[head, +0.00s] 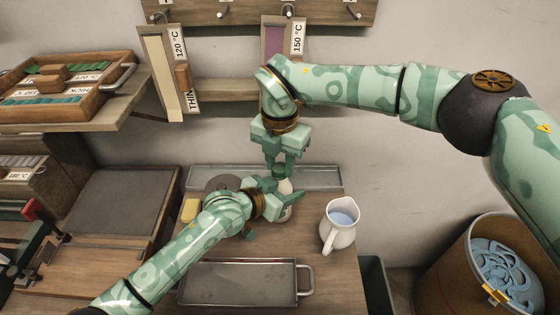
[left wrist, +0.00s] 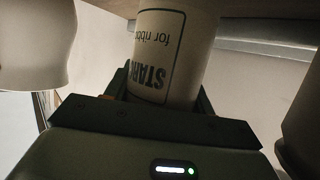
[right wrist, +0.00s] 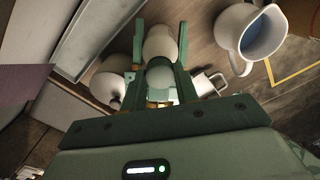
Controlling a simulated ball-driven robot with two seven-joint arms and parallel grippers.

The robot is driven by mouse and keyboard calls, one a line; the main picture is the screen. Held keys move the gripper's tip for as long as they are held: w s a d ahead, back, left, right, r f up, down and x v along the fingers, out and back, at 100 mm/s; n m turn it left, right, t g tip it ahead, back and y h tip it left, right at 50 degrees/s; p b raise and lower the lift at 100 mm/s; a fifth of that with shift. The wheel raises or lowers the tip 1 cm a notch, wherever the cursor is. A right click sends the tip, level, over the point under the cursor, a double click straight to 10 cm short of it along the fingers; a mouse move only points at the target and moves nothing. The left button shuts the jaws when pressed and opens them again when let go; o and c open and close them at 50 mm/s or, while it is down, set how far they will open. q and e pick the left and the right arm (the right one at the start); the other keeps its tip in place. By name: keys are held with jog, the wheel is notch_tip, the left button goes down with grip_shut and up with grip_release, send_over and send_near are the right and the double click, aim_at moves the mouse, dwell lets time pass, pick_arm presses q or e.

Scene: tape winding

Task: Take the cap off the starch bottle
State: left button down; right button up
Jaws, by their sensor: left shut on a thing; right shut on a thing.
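The starch bottle (head: 286,214) stands upright on the bench, partly hidden by my left gripper (head: 272,190). My left gripper is shut around its body. In the left wrist view the bottle's printed label (left wrist: 160,55) shows upside down between the fingers. My right gripper (head: 285,174) points down from above and is shut on the pale cap (head: 285,187) at the bottle's top. The right wrist view shows the rounded cap (right wrist: 160,76) between the fingers. I cannot tell whether the cap is seated or loose.
A white jug (head: 340,224) of bluish liquid stands right of the bottle. A metal tray (head: 238,283) lies in front, and a long shallow tray (head: 318,177) lies behind. A yellow block (head: 190,210) sits to the left. A bin (head: 462,262) stands at the far right.

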jog(key=o, duration=1.1)
notch_tip(320, 180, up, 5)
jog(key=shift+f, duration=0.2)
jog(key=shift+c, duration=0.4)
notch_tip(320, 180, up, 3)
jog(key=m, duration=0.3)
jog(key=shift+f, duration=0.1)
notch_tip(320, 180, down, 8)
jog(key=shift+r, duration=0.25)
jog(key=shift+c, duration=0.3)
